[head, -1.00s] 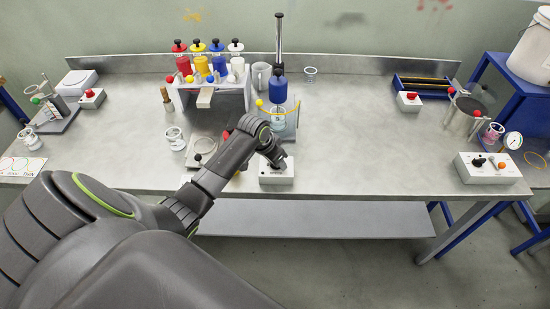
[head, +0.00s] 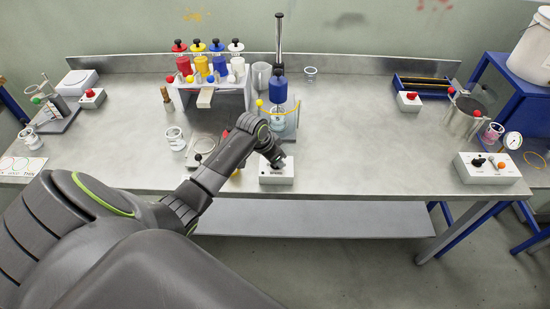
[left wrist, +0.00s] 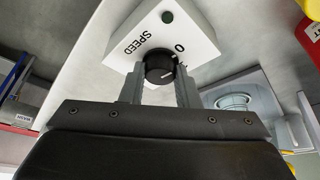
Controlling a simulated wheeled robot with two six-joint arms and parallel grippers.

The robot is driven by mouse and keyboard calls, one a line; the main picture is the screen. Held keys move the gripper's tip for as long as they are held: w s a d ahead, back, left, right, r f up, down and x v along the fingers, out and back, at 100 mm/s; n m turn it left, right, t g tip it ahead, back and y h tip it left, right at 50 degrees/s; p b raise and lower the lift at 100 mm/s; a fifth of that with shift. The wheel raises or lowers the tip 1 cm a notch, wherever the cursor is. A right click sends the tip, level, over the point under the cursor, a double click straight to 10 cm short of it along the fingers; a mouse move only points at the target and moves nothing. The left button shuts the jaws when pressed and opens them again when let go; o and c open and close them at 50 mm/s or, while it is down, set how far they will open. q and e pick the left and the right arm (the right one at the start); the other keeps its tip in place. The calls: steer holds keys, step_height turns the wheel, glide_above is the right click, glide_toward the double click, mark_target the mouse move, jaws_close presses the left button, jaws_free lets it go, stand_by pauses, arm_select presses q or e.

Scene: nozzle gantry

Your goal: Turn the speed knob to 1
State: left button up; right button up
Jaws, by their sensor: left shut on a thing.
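The speed knob is a round black knob (left wrist: 160,66) with a white line, on a white control box (left wrist: 185,20) marked SPEED and 0, with a dark green button. In the head view the box (head: 277,178) stands at the table's front edge, below the stirrer. My left gripper (left wrist: 160,88) is shut on the knob, one finger on each side. It also shows in the head view (head: 279,163), coming down over the box and hiding most of the knob. The white line lies towards the right side of the knob; its exact setting is hard to read. My right gripper is not in view.
Behind the box stand a stirrer with a blue motor (head: 279,90) and a glass beaker below it. A bottle rack (head: 190,98) stands to the left. A second control box (head: 487,170) is at the right. The table between them is clear.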

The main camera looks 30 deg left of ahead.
arm_select(q)
steer(key=shift+a+r+m+h, duration=0.15)
steer(key=shift+m+h, duration=0.25)
steer(key=shift+m, duration=0.8)
steer(key=shift+w+m+g+h, duration=0.1)
steer(key=shift+m+g+h, duration=0.2)
steer(key=shift+m, duration=0.6)
steer(key=m+g+h+b, duration=0.1)
steer(key=m, duration=0.2)
steer(key=shift+w+f, duration=0.1)
steer(key=shift+f, duration=0.1)
steer(key=shift+r+m+g+b, duration=0.1)
steer(key=shift+m+g+b, duration=0.5)
steer(key=shift+m+b, duration=0.85)
steer(key=shift+a+m+h+p, duration=0.1)
steer(key=shift+m+h+p, duration=0.2)
steer(key=shift+m, duration=0.25)
steer(key=o, duration=1)
steer(key=shift+c, duration=0.2)
steer(key=shift+r, duration=0.1)
